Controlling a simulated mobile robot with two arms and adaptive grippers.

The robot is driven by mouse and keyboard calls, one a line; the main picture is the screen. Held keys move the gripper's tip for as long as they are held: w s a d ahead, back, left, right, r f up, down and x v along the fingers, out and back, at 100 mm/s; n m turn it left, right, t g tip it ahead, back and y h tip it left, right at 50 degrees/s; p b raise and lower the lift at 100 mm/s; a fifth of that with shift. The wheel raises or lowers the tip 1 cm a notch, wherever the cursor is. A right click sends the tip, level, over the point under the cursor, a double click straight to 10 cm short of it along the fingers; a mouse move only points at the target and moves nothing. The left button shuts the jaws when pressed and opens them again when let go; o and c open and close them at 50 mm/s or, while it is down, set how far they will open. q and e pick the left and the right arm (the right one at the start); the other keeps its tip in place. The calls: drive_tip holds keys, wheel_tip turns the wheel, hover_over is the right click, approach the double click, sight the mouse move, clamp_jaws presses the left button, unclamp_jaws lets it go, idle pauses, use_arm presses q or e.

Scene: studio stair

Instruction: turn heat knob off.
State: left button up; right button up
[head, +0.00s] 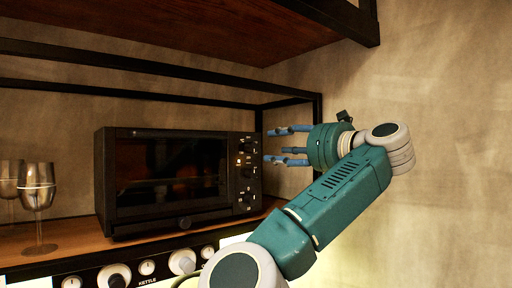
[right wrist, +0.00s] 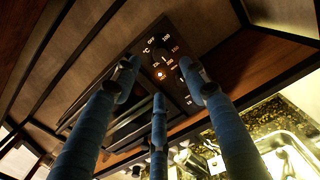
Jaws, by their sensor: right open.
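The black toaster oven (head: 170,180) stands on the wooden shelf. Its right-hand panel carries several knobs in a column, and the heat knob (head: 246,146) appears to be the top one. In the right wrist view the heat knob (right wrist: 163,56) shows a °C mark, OFF and numbers around it; its exact setting is hard to read. My right gripper (head: 274,146) is open and empty, its blue fingers pointing left at the panel, just right of the knobs. In the right wrist view the fingers spread below and around the panel, with no clear contact. My left gripper is not in view.
Metal goblets (head: 38,190) stand on the shelf (head: 65,254) left of the oven. A black shelf frame (head: 318,112) rises right of it, close to my right gripper. A lower panel with white knobs (head: 148,268) lies below. The wall at right is clear.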

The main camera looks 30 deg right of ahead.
sight(254, 148)
drive_tip(key=w+p, duration=0.1)
drive_tip(key=w, duration=0.2)
drive_tip(key=w+p, duration=0.2)
drive_tip(key=w, duration=0.1)
drive_tip(key=w+p, duration=0.1)
drive_tip(key=w, duration=0.2)
drive_tip(key=shift+a+p, duration=0.35)
drive_tip(key=shift+p, duration=0.05)
drive_tip(key=shift+w, duration=0.6)
drive_tip(key=shift+f, duration=0.1)
clamp_jaws()
